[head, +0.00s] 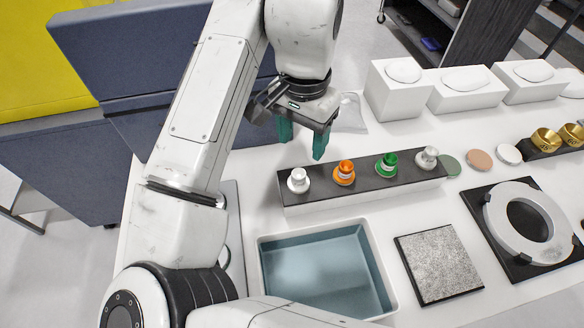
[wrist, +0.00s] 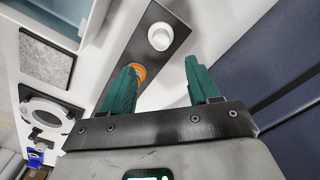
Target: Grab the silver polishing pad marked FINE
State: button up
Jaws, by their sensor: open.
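Four knobbed pads stand in a row on a dark-topped rack (head: 368,183) in the head view: a white one (head: 299,181), an orange one (head: 344,173), a green one (head: 387,165) and a silver-grey one (head: 427,159) at the right end. Any marking is too small to read. My gripper (head: 302,142) is open and empty, above and behind the left end of the rack, well left of the silver-grey pad. The wrist view shows my open fingers (wrist: 161,72), the white pad (wrist: 160,36) and part of the orange pad (wrist: 139,71); the green and silver-grey ones do not show.
A blue-grey tray (head: 322,270) and a speckled plate (head: 440,264) lie in front of the rack. A ring fixture (head: 496,220) is at right, with flat discs (head: 480,160) behind it. White blocks (head: 394,95) stand at the back; dark blue panels (head: 90,150) stand at left.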

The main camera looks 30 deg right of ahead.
aim_at(299, 176)
jog(key=shift+w+a+f+p, duration=0.1)
jog(key=shift+f+p, duration=0.7)
jog(key=shift+f, duration=4)
grip_shut()
